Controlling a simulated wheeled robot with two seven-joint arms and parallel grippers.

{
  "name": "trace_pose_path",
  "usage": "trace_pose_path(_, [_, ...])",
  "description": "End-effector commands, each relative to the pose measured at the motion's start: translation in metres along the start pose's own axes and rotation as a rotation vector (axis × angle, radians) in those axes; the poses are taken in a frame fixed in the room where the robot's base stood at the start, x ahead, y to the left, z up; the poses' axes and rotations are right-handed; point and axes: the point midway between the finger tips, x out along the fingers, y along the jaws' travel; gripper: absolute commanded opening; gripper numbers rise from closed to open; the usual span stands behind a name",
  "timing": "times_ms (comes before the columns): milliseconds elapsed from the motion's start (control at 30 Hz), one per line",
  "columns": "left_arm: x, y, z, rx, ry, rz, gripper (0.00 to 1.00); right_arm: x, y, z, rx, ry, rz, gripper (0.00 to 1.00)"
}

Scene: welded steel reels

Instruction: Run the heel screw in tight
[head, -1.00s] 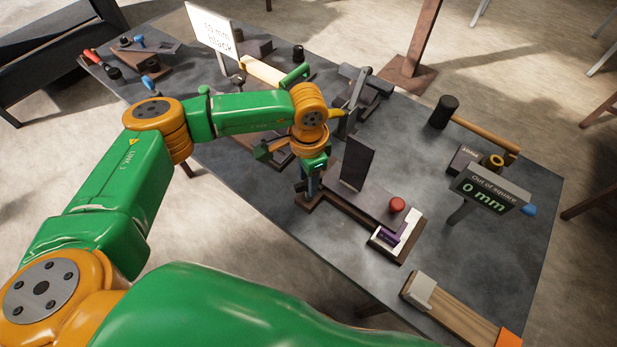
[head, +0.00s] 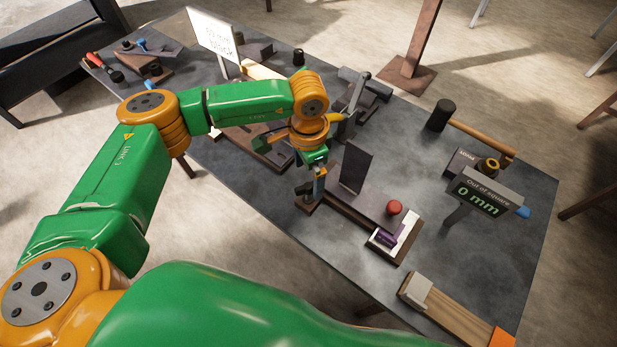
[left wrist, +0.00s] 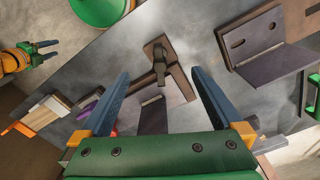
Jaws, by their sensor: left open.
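The fixture (head: 345,207) is a dark brown bar lying on the bench, with a dark upright plate (head: 356,167) beside it. At its far left end stands a dark heel screw or clamp, which shows in the left wrist view (left wrist: 159,68); its thread is too small to make out. My left gripper (head: 312,192) is over that end, and in the left wrist view its blue fingers (left wrist: 161,72) are wide apart on either side of the screw, not visibly touching it. My right gripper (left wrist: 42,50) shows at the left edge of the wrist view, fingers apart and empty.
A red knob (head: 395,208) and a purple piece (head: 390,236) sit at the fixture's near end. A sign (head: 483,194) reads "Out of square 0 mm". The bench right of the fixture is mostly clear.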

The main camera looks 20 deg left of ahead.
Motion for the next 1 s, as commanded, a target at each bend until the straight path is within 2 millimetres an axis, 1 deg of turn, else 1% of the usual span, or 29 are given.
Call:
trace_pose_path(33, [-0.011,0.0,0.0,0.0,0.001,-0.001,1.0,-0.008,0.0,-0.001,0.0,0.0,0.0,0.5])
trace_pose_path(100, [-0.021,0.0,0.0,0.0,0.002,-0.002,1.0,-0.013,0.0,-0.001,0.0,0.0,0.0,0.5])
trace_pose_path(233, [-0.034,0.0,0.0,0.0,0.001,0.0,1.0,-0.018,0.001,-0.002,0.0,0.0,0.0,0.5])
trace_pose_path(933, [-0.032,0.0,0.0,0.001,0.0,0.0,1.0,-0.016,0.001,-0.001,0.0,0.0,0.001,0.5])
trace_pose_path(967, [-0.032,0.0,0.0,0.0,0.0,0.0,0.95,-0.016,0.001,-0.001,0.0,0.0,0.001,0.5])
trace_pose_path(1000, [-0.032,0.0,0.0,-0.001,0.0,0.0,0.84,-0.016,0.001,-0.001,0.0,0.0,0.001,0.5])
